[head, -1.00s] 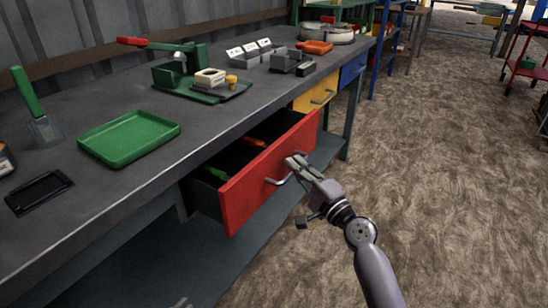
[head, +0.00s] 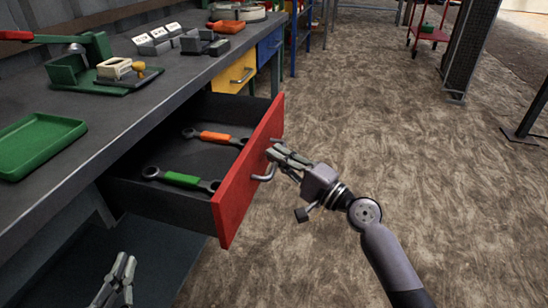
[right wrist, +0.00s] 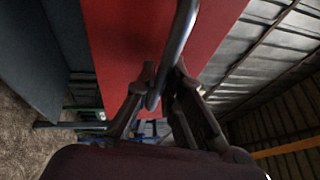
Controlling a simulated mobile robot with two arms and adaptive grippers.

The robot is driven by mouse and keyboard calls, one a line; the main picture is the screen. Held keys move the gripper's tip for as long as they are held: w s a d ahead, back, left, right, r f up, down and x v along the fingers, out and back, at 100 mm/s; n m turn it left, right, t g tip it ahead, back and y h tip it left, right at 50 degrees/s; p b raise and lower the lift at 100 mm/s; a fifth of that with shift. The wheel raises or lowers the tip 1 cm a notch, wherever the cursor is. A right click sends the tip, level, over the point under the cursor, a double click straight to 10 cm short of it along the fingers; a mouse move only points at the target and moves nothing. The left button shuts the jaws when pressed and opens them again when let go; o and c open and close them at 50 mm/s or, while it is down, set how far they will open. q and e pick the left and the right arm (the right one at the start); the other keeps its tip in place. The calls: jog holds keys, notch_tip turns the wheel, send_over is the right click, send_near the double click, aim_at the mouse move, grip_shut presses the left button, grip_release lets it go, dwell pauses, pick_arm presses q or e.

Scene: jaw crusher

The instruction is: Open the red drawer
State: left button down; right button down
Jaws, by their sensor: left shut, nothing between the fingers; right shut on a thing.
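The red drawer (head: 250,174) is pulled well out from under the grey workbench. Inside it lie a wrench with an orange grip (head: 214,137) and a wrench with a green grip (head: 181,179). My right gripper (head: 270,158) is shut on the drawer's metal handle (head: 264,176). In the right wrist view the handle (right wrist: 180,45) runs between the fingers (right wrist: 160,90), with the red front (right wrist: 125,45) behind it. My left gripper (head: 122,270) is low at the left, below the drawer, with its fingers together and empty.
The workbench top (head: 110,130) carries a green tray (head: 38,145) and a green press (head: 85,65). A yellow drawer (head: 240,74) and a blue drawer (head: 269,46) are closed further along.

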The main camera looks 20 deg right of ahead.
jog(key=c, duration=1.7)
grip_release()
jog(key=shift+d, duration=0.1)
jog(key=v, duration=1.2)
